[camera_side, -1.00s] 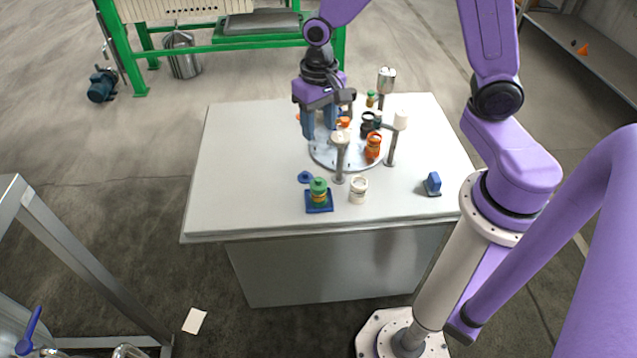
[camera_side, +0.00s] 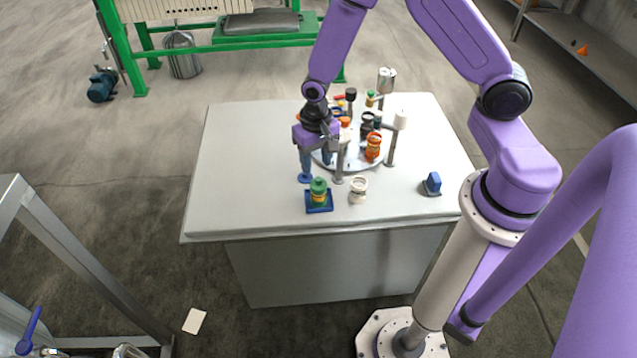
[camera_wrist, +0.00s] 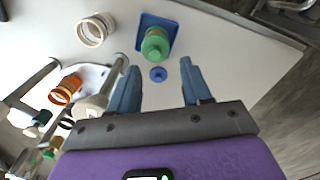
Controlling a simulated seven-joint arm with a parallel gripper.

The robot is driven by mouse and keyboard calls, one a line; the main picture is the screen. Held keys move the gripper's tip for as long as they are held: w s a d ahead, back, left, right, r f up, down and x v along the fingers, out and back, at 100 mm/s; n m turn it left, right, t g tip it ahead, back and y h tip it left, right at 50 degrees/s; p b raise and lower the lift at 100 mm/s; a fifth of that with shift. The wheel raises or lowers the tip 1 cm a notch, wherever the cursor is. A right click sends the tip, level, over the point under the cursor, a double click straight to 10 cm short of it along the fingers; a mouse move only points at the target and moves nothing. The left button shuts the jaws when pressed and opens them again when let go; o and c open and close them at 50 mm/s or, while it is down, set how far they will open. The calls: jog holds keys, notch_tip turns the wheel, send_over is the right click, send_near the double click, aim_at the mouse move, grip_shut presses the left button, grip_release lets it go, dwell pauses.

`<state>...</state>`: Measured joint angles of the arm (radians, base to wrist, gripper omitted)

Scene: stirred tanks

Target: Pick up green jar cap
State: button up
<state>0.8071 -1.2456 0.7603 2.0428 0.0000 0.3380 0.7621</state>
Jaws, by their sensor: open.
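The green jar cap (camera_side: 318,185) sits on top of a jar with an orange-yellow body, which stands on a blue square base (camera_side: 320,207) near the table's front edge. In the wrist view the green cap (camera_wrist: 156,44) lies ahead of the fingertips, slightly left of the middle between them. My gripper (camera_side: 316,176) is open and empty, pointing down just behind the jar in the side view. In the wrist view my gripper (camera_wrist: 160,68) has its two blue fingers apart. A small blue disc (camera_wrist: 158,74) lies between the fingertips and the jar.
A white jar (camera_side: 359,190) stands right of the green-capped jar. A round plate (camera_side: 345,163) with an orange jar (camera_side: 373,146) and dark jars is behind. Grey posts (camera_side: 392,150) rise around it. The table's left side is clear.

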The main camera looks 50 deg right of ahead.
aim_at(318, 179)
jog(key=shift+d+f, duration=0.2)
jog(key=shift+f, duration=1.35)
jog(key=shift+d+f, duration=0.2)
jog(key=shift+f, duration=1.3)
jog(key=shift+c, duration=0.3)
grip_shut()
